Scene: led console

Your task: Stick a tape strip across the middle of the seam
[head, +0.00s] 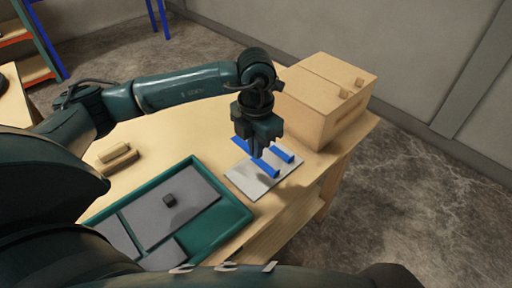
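My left gripper (259,149) points down over a light grey plate (243,182) near the table's right end. My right gripper is not in view.
A wooden box (310,105) stands behind and right of the plate. A tan block (115,156) lies on the table (180,140) at left. My dark arm parts cover the near left.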

